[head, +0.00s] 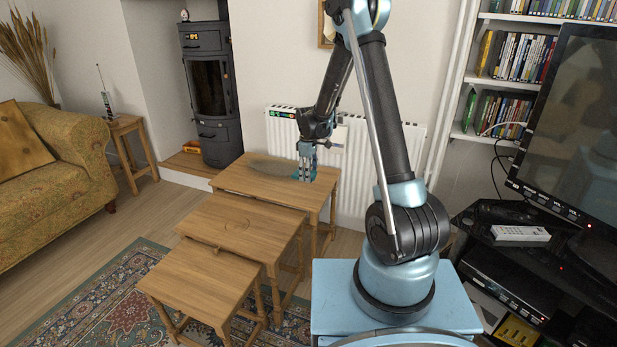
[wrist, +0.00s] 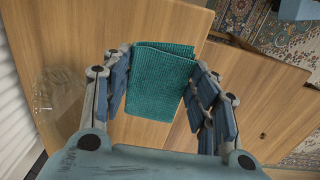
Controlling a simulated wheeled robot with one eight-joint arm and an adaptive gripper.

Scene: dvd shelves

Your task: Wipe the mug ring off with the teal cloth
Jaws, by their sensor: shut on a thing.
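The teal cloth (wrist: 163,76) is a folded, ribbed piece between the two fingers of my gripper (wrist: 160,62) in the wrist view. My gripper is shut on it. In the head view my gripper (head: 307,177) points down over the right part of the tallest nesting table (head: 255,186), and only a sliver of cloth shows there. I cannot tell whether the cloth touches the tabletop. The mug ring (head: 237,225) is a faint dark circle on the middle nesting table (head: 215,217), in front and to the left of my gripper. I cannot make out the ring in the wrist view.
A clear oval glass dish (wrist: 58,100) lies on the tallest table, left of my gripper. The lowest table (head: 195,283) stands in front on the patterned rug (head: 105,300). A white radiator (head: 355,185) is close behind. The middle tabletop is clear of objects.

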